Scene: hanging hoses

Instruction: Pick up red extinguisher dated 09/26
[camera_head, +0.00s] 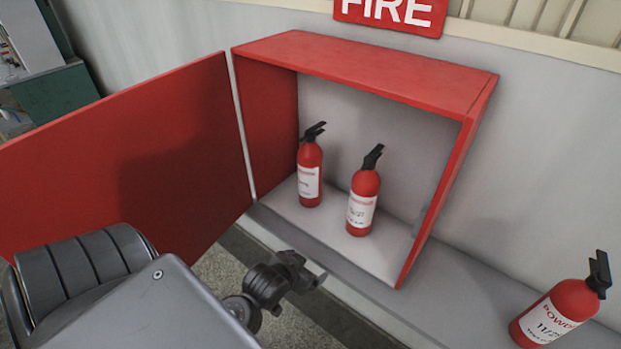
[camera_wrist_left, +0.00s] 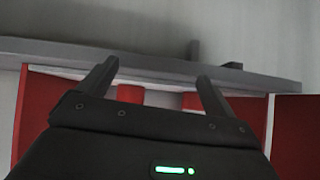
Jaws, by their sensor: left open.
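Two red extinguishers stand upright inside the open red cabinet (camera_head: 385,75). The left one (camera_head: 310,172) is further back and its label is too small to read. The other one (camera_head: 363,198) stands nearer the opening, and its date is not clear. A third red extinguisher (camera_head: 556,316) is outside at the lower right, with a label that seems to read "POWDER 11/2" and a last digit I cannot tell. My left gripper (camera_head: 302,277) is open and empty, in front of and below the cabinet opening. Its spread fingers also show in the left wrist view (camera_wrist_left: 155,84).
The red cabinet door (camera_head: 130,160) is swung open to the left, beside my left arm. A grey ledge (camera_head: 455,285) runs along the wall under the cabinet. A red FIRE sign (camera_head: 390,14) hangs above. The cabinet's right wall (camera_head: 445,195) borders the opening.

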